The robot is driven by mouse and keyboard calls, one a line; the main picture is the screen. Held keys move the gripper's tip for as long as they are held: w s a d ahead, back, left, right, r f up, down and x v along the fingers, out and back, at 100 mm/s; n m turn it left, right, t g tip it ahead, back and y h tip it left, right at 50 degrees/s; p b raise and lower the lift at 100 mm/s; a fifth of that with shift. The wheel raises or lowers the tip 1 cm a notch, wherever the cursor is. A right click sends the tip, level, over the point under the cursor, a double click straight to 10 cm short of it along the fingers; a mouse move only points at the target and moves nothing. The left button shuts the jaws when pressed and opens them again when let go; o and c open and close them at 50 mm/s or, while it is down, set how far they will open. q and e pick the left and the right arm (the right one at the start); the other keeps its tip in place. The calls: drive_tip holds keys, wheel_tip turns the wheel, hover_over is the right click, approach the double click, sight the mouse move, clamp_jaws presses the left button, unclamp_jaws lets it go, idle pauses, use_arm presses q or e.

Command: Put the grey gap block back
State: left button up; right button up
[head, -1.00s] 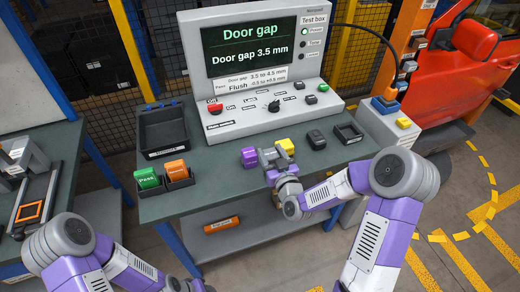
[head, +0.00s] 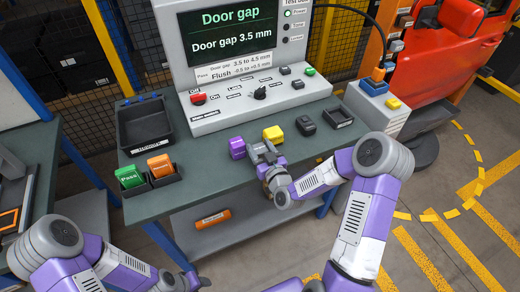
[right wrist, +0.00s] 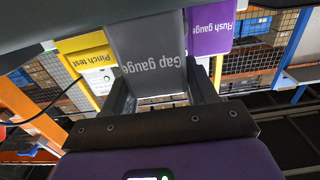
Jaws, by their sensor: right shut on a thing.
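My right gripper (head: 262,152) is over the near edge of the green-grey table (head: 215,180), just in front of the purple and yellow blocks. It is shut on the grey gap block (right wrist: 150,45), which reads "Gap gauge" upside down in the right wrist view, between the two fingers. The purple flush gauge block (head: 237,147) and the yellow pinch test block (head: 273,133) stand to either side; they also show in the right wrist view. I cannot tell whether the grey block touches the table.
The test box (head: 255,95) stands behind, its screen reading "Door gap 3.5 mm". A dark block (head: 305,125) and a shallow tray (head: 338,117) are to the right. A black bin (head: 143,125) and green (head: 129,177) and orange (head: 160,165) cards are left.

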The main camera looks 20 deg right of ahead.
drive_tip(key=shift+r, duration=0.15)
drive_tip(key=shift+f, duration=0.2)
drive_tip(key=o, duration=1.3)
drive_tip(key=shift+r, duration=0.1)
